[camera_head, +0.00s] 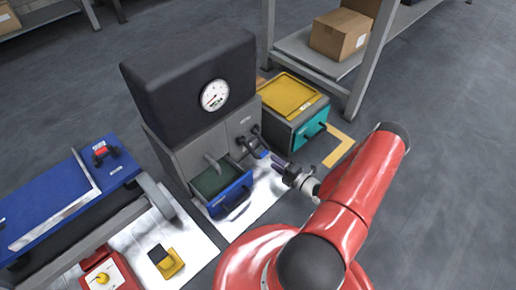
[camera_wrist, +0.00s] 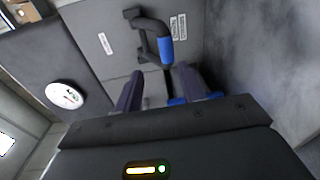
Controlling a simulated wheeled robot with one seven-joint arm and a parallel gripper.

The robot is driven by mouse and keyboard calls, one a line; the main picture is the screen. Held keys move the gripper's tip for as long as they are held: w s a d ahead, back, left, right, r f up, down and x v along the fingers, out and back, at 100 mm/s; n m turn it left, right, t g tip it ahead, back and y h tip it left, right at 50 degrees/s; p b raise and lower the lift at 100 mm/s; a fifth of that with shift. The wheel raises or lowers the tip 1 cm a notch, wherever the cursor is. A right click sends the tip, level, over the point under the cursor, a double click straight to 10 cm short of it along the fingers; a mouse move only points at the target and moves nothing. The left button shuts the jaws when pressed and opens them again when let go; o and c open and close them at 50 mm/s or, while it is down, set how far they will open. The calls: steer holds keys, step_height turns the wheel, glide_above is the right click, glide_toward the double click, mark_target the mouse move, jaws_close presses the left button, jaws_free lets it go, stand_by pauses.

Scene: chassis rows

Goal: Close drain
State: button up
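A dark grey machine (camera_head: 190,85) with a round dial gauge (camera_head: 214,95) stands left of centre. On its grey front is a black lever (camera_head: 249,140) with a blue grip (camera_head: 259,153). In the wrist view the lever (camera_wrist: 144,24) is at the top, its blue grip (camera_wrist: 166,48) pointing down toward the fingers. My gripper (camera_head: 277,163) is just in front of the grip. In the wrist view my gripper (camera_wrist: 159,84) has its two dark fingers apart, with the grip beyond their tips and no visible contact. The lever's exact turn angle is hard to tell.
A blue-fronted bin (camera_head: 231,196) sits pulled out low in the machine, left of my gripper. A teal-fronted box with a yellow lid (camera_head: 288,94) stands to the right. A blue bench (camera_head: 60,195) is at left. The floor at right is clear.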

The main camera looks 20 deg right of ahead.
mark_target(263, 154)
steer(key=shift+w+f+m+h, duration=0.3)
steer(key=shift+w+f+m, duration=0.15)
steer(key=shift+f, duration=0.25)
steer(key=b+x, duration=0.1)
steer(key=x, duration=0.6)
steer(key=shift+r, duration=0.15)
jaws_close()
